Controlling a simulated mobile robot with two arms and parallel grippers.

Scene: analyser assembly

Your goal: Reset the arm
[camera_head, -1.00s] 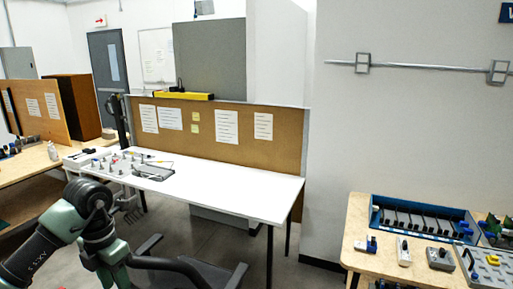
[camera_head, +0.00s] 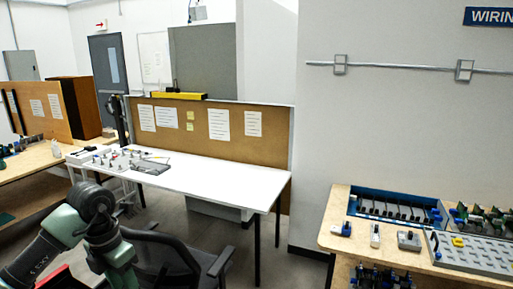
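One of my arms (camera_head: 92,215), dark with green joints, comes in at the lower left of the head view. It is bent at its joint, in front of the chair and the white table. Its gripper is out of the picture. My other arm and gripper do not show. No gripper can be seen holding anything.
A white table (camera_head: 220,182) with small parts stands in the middle, with a black office chair (camera_head: 165,258) before it. A wooden bench (camera_head: 340,203) at right carries a blue tray (camera_head: 352,206) and a grey board (camera_head: 475,253). Grey floor (camera_head: 285,268) is open between them.

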